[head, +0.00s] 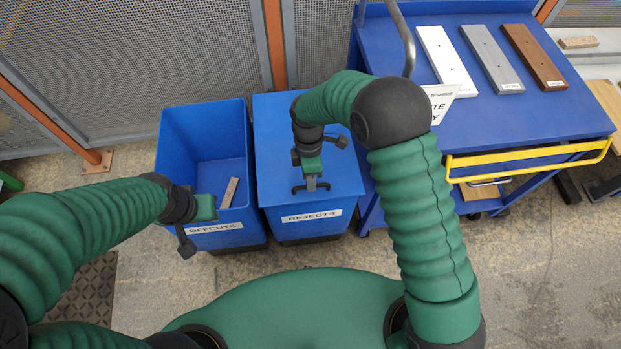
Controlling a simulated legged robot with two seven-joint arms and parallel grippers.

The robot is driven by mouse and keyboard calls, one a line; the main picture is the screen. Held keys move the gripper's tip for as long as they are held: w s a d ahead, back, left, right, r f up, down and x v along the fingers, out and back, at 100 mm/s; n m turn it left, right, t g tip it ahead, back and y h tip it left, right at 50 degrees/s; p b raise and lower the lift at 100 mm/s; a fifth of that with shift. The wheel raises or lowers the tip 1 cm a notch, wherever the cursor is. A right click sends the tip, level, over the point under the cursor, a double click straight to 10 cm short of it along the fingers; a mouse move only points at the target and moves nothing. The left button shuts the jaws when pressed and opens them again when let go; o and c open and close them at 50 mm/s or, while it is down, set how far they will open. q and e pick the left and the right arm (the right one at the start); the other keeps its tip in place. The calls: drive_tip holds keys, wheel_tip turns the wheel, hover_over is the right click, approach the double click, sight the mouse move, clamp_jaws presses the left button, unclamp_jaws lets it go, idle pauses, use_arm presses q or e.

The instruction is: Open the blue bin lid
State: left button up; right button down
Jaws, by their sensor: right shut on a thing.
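The blue bin labelled REJECTS (311,216) stands left of the cart. Its flat blue lid (275,120) lies closed on top. A dark handle (298,189) sits near the lid's front edge. My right gripper (311,184) reaches down over the lid and is shut on this handle. My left gripper (197,222) hangs over the front left of the neighbouring bin, apart from the lid. Its fingertips do not show clearly.
The open blue bin labelled OFFCUTS (166,140) stands to the left, with a small wooden piece (229,192) inside. The blue cart (395,60) at right holds white, grey and brown boards and has a yellow rail (530,153). Mesh fencing (140,50) stands behind.

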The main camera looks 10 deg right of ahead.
drive_tip(key=shift+w+r, duration=0.15)
drive_tip(key=w+r+p, duration=0.5)
drive_tip(key=r+p, duration=0.3)
drive_tip(key=r, duration=0.3)
drive_tip(key=w+r+p, duration=0.5)
drive_tip(key=r+p, duration=0.4)
drive_tip(key=r, duration=0.1)
drive_tip(key=shift+w+d+r, duration=0.2)
drive_tip(key=shift+w+r, duration=0.1)
drive_tip(key=shift+r, duration=0.1)
